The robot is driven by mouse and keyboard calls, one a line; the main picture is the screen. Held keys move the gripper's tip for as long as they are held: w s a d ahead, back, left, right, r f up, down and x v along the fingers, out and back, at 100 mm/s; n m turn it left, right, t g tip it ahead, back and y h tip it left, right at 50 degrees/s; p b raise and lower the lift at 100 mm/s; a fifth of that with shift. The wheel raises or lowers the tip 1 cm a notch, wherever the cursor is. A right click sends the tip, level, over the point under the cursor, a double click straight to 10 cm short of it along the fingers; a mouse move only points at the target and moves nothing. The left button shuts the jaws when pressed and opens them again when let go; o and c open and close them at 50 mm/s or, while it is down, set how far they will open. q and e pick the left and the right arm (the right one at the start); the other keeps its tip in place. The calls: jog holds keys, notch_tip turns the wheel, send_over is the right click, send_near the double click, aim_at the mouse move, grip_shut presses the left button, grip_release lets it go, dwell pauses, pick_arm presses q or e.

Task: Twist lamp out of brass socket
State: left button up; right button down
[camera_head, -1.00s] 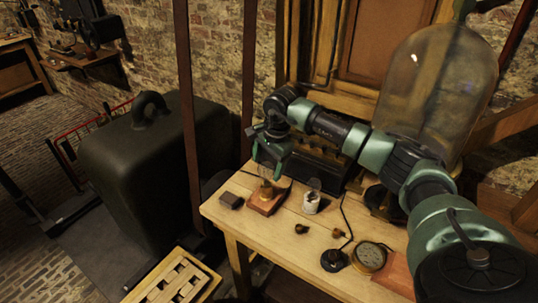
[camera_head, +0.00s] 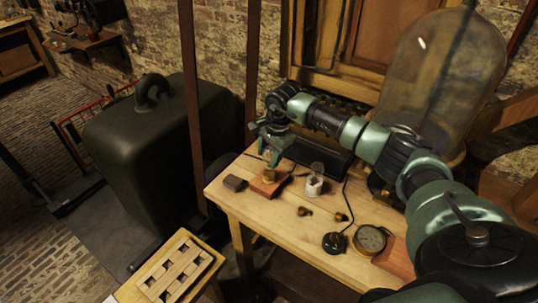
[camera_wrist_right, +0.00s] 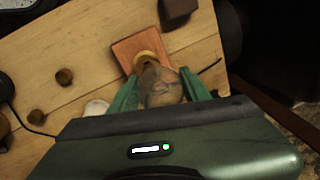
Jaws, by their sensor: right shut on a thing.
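The lamp (camera_wrist_right: 163,88) is a clear, rounded glass bulb. In the right wrist view it lies between the two green fingers of my right gripper (camera_wrist_right: 160,93), which is shut on it. The brass socket (camera_wrist_right: 146,60) is a ring on a reddish wooden block (camera_wrist_right: 125,48), just beyond the lamp's tip. I cannot tell whether the lamp's base still sits in the socket. In the head view my right gripper (camera_head: 275,158) points down right above the brass socket (camera_head: 270,174), and its fingers mostly hide the lamp. My left gripper is not in view.
A dark block (camera_head: 235,183) lies left of the socket's base on the wooden table (camera_head: 285,222). A small glass jar (camera_head: 314,186) stands to the right. Small brown pieces, a black corded disc (camera_head: 334,243) and a round gauge (camera_head: 370,240) lie nearer the front.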

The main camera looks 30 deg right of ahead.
jog(key=shift+f+n+y+b, duration=0.1)
jog(key=shift+n+y+b, duration=0.3)
jog(key=shift+n+b, duration=1.1)
jog(key=shift+n+g+b, duration=0.3)
jog(key=shift+n+b, duration=0.35)
jog(key=shift+n, duration=0.65)
jog(key=shift+n+y, duration=0.3)
jog(key=shift+n, duration=0.1)
jog(key=shift+n+b, duration=0.5)
jog(key=shift+b, duration=0.1)
jog(key=n+b, duration=0.2)
jog(key=n, duration=0.1)
jog(key=shift+g+y, duration=0.3)
jog(key=shift+g, duration=0.1)
jog(key=shift+s+n+b, duration=0.1)
jog(key=shift+n+b, duration=0.35)
jog(key=shift+n, duration=0.75)
